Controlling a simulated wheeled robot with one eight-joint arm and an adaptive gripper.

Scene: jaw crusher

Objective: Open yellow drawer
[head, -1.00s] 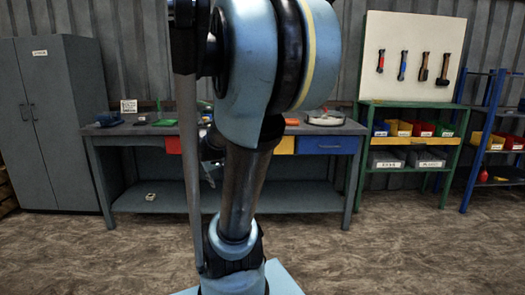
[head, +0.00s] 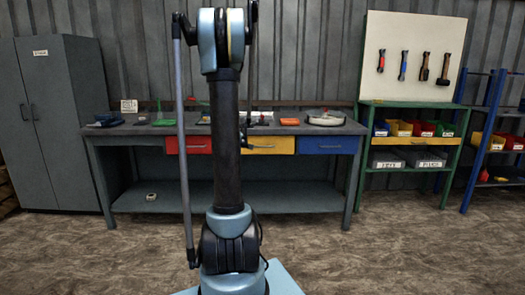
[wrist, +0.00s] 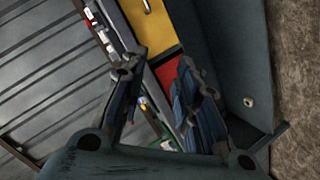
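The yellow drawer (head: 270,145) is in the middle of the workbench front, between a red drawer (head: 196,145) and a blue drawer (head: 328,145). It looks shut, flush with its neighbours. My arm hides its left edge in the head view. In the wrist view the yellow drawer (wrist: 152,30) is at the top, with part of its handle (wrist: 147,6) at the upper edge. My gripper (wrist: 157,68) is open and empty, its fingers apart, below the yellow face and over the red drawer (wrist: 168,70) in that picture. In the head view my gripper is mostly hidden behind my arm.
The workbench (head: 120,132) has tools and trays on top and a low shelf (head: 290,195) below. A grey cabinet (head: 55,120) stands left. A green rack with bins (head: 410,145) stands right. The floor (head: 350,250) in front is clear.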

